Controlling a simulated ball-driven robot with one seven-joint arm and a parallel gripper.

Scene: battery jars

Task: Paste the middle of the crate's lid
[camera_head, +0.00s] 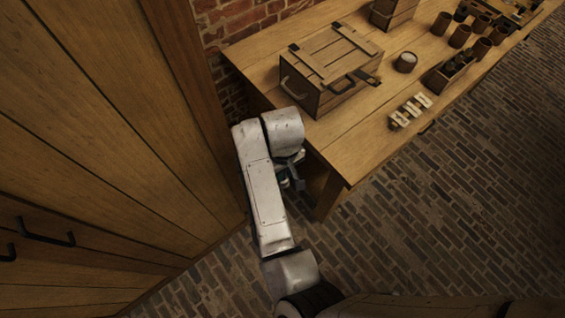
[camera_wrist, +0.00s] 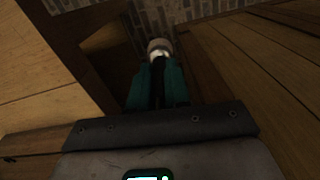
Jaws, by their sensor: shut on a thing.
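The wooden crate (camera_head: 312,97) stands on the bench, its battened lid (camera_head: 331,52) lying closed on top. My gripper (camera_head: 297,182) hangs low beside the bench's front left end, below and apart from the crate. In the wrist view my gripper's teal fingers (camera_wrist: 158,72) are shut on a tool (camera_wrist: 159,47) with a pale round end, probably a brush; its exact kind is too dark to tell. A round pot (camera_head: 406,62) with a pale top, perhaps paste, stands right of the crate.
Pale paper-like slips (camera_head: 410,111) lie near the bench's (camera_head: 360,150) front edge. A small wooden box (camera_head: 449,74) and several brown jars (camera_head: 460,36) stand farther right. A second crate (camera_head: 393,12) is behind.

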